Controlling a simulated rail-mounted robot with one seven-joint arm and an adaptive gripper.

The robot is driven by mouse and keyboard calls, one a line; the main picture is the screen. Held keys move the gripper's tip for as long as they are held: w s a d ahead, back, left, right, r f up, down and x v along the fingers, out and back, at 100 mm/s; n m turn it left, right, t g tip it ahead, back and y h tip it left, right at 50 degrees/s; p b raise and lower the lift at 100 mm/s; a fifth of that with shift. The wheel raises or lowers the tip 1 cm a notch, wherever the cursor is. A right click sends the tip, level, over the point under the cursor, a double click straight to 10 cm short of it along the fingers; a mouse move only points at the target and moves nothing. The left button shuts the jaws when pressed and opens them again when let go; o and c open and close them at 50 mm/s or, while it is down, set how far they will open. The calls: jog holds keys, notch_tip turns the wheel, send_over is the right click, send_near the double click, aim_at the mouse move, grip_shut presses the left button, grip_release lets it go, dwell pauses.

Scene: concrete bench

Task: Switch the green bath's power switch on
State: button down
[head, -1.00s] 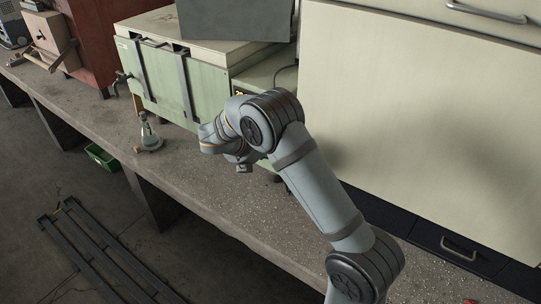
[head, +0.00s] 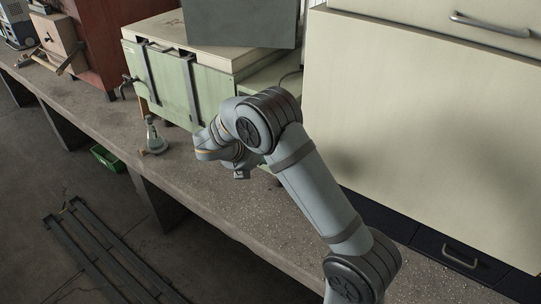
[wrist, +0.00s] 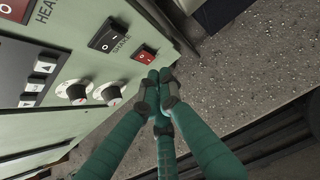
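The green bath (head: 170,86) stands on the bench in the head view, its control side hidden behind my arm. The wrist view shows its green panel (wrist: 88,62) close up. A small red switch (wrist: 146,55) sits at the panel's edge; I read no label on it. A black rocker marked SHAKE (wrist: 105,36) is beside it, and a larger red switch (wrist: 14,8) by the HEAT label is partly cut off. My gripper (wrist: 160,77) has its teal fingers shut together and empty, tips just below the small red switch; contact cannot be told. It also shows in the head view (head: 241,173).
A large cream cabinet (head: 420,130) closes off the right. The bench front (head: 225,205) is clear.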

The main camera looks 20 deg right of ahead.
jog(key=v, duration=1)
jog(key=shift+r, duration=0.45)
jog(key=shift+a, duration=0.1)
jog(key=s+a+f+n+t+h+b, duration=0.1)
jog(key=a+f+n+b, duration=0.1)
jog(key=a+f+b, duration=0.55)
jog(key=a+f+n+t+b, duration=0.1)
jog(key=a+f+n+b, duration=0.1)
jog(key=a+f+b, duration=0.5)
jog(key=d+r+m+t+h, duration=0.2)
jog(key=d+r+m+h, duration=0.2)
jog(key=d, duration=0.6)
jog(key=shift+r+h+b, duration=0.3)
jog(key=shift+r+h, duration=0.35)
jog(key=shift+h, duration=0.05)
jog(key=shift+d, duration=0.15)
